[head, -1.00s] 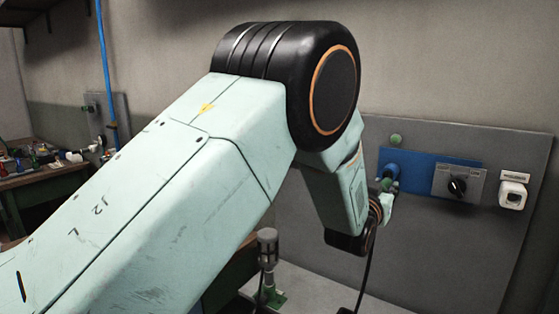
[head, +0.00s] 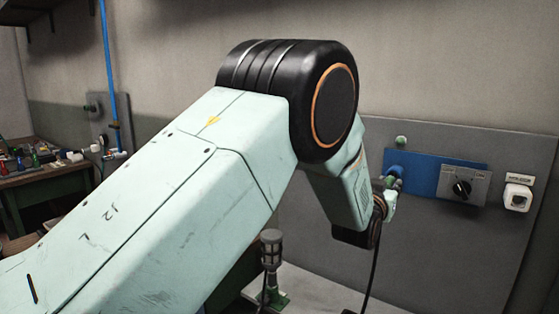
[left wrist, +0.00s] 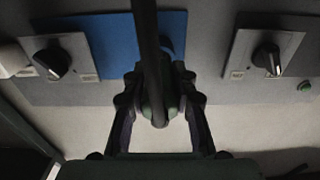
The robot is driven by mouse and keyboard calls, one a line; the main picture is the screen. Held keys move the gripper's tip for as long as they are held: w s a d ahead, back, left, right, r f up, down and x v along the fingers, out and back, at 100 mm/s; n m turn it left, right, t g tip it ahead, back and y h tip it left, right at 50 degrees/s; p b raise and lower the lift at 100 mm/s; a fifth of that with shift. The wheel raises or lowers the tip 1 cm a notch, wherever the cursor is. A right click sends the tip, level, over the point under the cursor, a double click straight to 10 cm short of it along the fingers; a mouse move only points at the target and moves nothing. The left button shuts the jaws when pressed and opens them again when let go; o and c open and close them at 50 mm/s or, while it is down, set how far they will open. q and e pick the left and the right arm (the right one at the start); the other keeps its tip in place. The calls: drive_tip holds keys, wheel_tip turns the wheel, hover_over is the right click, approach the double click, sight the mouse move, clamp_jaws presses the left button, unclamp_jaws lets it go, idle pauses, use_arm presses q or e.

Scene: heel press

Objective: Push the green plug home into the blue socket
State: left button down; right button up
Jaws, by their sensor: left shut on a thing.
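The blue socket (head: 395,170) sticks out from a blue plate on the grey wall panel. My left gripper (head: 391,188) is right at the socket, small and partly hidden behind my own forearm. In the left wrist view, its two fingers (left wrist: 159,88) are closed on the green plug (left wrist: 173,112), and a thick black cable runs across the plug. The plug's front end points toward the blue plate, but the fingers and cable hide where it meets the socket. I cannot tell how deep it sits. My right gripper is not in view.
A plate with a black knob (head: 462,188) and a white switch box (head: 518,197) are right of the socket. A green button (head: 401,141) is above it. A grey post-like device (head: 271,250) stands below my arm. A cluttered workbench (head: 45,182) is at the left.

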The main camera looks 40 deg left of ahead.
use_arm(q)
drive_tip(key=shift+w+d+f, duration=0.1)
drive_tip(key=shift+w+d, duration=0.2)
drive_tip(key=shift+d, duration=0.05)
drive_tip(key=shift+s+a+r, duration=0.25)
drive_tip(key=shift+a+r, duration=0.1)
drive_tip(key=shift+a, duration=0.25)
drive_tip(key=shift+w+d+f, duration=0.1)
drive_tip(key=shift+w+d, duration=0.1)
drive_tip(key=shift+s+a, duration=0.15)
drive_tip(key=shift+d, duration=0.2)
drive_tip(key=shift+a, duration=0.2)
drive_tip(key=shift+w+d, duration=0.15)
drive_tip(key=shift+w, duration=0.35)
